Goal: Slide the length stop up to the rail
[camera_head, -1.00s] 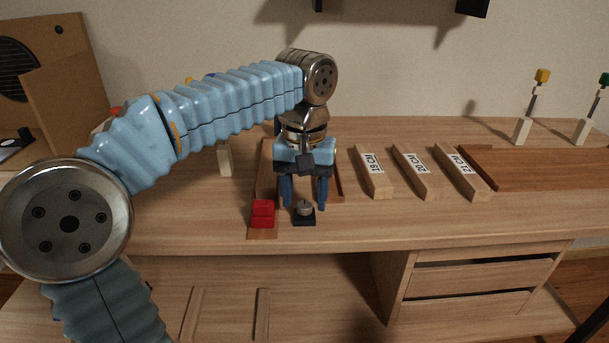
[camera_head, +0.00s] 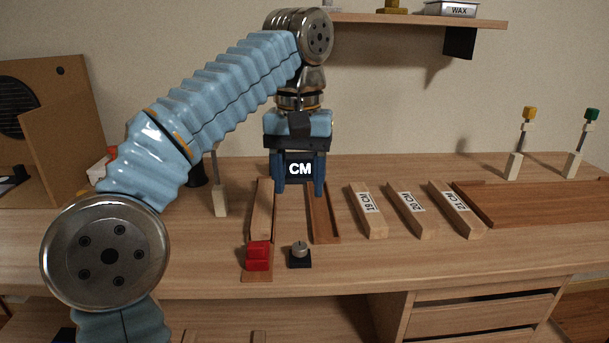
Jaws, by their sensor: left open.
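A red block (camera_head: 258,255) sits on a wooden base at the table's front. Right of it is a small black base with a round metal knob (camera_head: 299,252). I cannot tell for sure which of these is the length stop. Behind them run two wooden strips, a left strip (camera_head: 262,215) and a right strip (camera_head: 323,218), which look like rails. My left gripper (camera_head: 299,188) hangs above and behind the knob, fingers down, open and apart from it. A dark panel reading "CM" (camera_head: 300,169) shows between its fingers. My right gripper is not in view.
Wooden blocks labelled 19 CM (camera_head: 369,212), 20 CM (camera_head: 405,211) and 21 CM (camera_head: 457,210) lie to the right, beside a brown wooden tray (camera_head: 540,205). A small upright wooden post (camera_head: 220,201) stands left of the strips. A wall shelf (camera_head: 400,19) hangs above. The front right tabletop is clear.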

